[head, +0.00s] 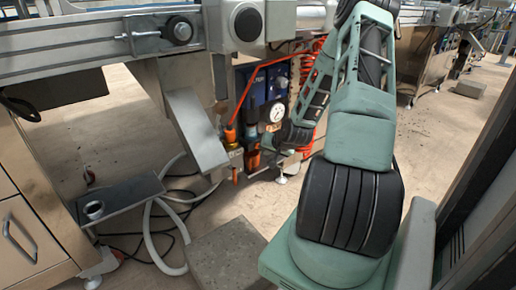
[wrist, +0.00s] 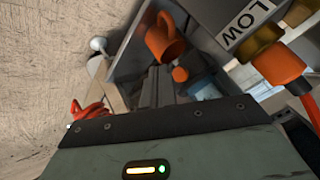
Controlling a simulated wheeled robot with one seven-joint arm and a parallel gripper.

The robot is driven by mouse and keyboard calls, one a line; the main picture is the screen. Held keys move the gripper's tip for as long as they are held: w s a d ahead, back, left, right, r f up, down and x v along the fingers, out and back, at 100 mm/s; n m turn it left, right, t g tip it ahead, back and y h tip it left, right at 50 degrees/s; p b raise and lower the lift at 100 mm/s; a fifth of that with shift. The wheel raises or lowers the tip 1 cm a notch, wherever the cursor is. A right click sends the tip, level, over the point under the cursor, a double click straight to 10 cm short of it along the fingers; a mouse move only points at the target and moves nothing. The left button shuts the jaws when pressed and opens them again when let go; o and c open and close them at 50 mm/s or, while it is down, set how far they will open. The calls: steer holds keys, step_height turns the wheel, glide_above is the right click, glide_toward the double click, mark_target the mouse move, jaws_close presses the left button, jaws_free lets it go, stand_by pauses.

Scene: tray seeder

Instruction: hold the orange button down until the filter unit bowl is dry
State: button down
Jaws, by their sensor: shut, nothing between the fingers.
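My gripper (wrist: 163,72) is shut and empty, its narrow grey fingers pointing away from the wrist camera. A small round orange button (wrist: 180,74) lies just right of the fingertips in the wrist view. I cannot tell whether they touch. A bluish part, apparently the filter unit bowl (wrist: 207,86), shows partly behind it, cut off by my gripper's body. In the head view the filter unit (head: 252,112) stands beside a round gauge (head: 277,113), and my arm reaches in from the right at its lower part. Any water in the bowl is too small and hidden to tell.
An orange hook-shaped part (wrist: 164,38) is close above the fingertips. A LOW label (wrist: 247,21) and an orange-and-brass fitting (wrist: 279,65) are at the right. Red coiled hose (head: 308,85) hangs behind my arm. A grey slanted chute (head: 196,130) stands left of the unit.

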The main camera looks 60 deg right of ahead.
steer(key=shift+w+d, duration=0.25)
steer(key=shift+w, duration=0.35)
steer(key=shift+w, duration=0.15)
stand_by(1.6)
steer(key=shift+w+d+p, duration=0.1)
steer(key=shift+w+p, duration=0.15)
steer(key=shift+p, duration=0.1)
steer(key=shift+w+d, duration=0.15)
steer(key=shift+w, duration=0.3)
stand_by(1.5)
steer(key=shift+s, duration=0.1)
stand_by(1.8)
steer(key=shift+s+a+p, duration=0.3)
steer(key=shift+s+p, duration=0.25)
steer(key=shift+s, duration=0.2)
steer(key=shift+s+a+p, duration=0.2)
steer(key=shift+s+a, duration=0.05)
steer(key=shift+s, duration=0.55)
steer(key=shift+s+a+p, duration=0.25)
steer(key=shift+s, duration=0.55)
steer(key=shift+s+a+p, duration=0.2)
steer(key=shift+s+a, duration=0.05)
steer(key=shift+s, duration=0.55)
